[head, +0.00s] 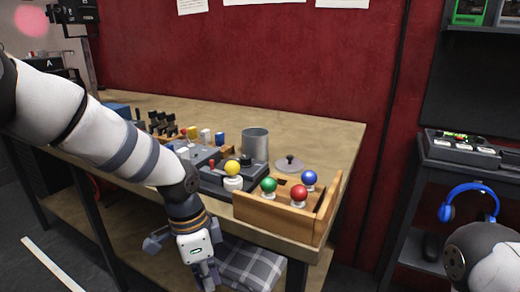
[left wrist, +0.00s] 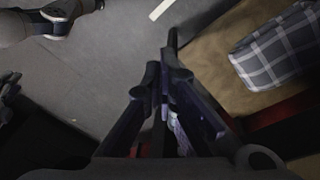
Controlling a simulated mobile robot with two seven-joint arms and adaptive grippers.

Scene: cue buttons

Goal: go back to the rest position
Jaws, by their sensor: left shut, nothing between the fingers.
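My left arm comes in from the left in the head view and reaches down in front of the workbench (head: 340,142). My left gripper (head: 207,280) hangs below the bench top's front edge, its fingers pointing down. In the left wrist view the left gripper (left wrist: 160,75) is shut and empty, above the grey floor and the lower shelf. On the bench, a wooden box (head: 268,222) carries green (head: 269,185), red (head: 299,193) and blue (head: 310,178) ball-topped buttons. A yellow ball button (head: 232,168) stands beside it. My right gripper is not in view; only part of my right arm shows at the lower right.
A metal cup (head: 255,145) and a round lid (head: 289,163) stand behind the buttons. A plaid cushion (head: 252,264) lies on the lower shelf, close to my left gripper. Blue headphones (head: 468,200) hang on the rack at right. Open floor lies before the bench.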

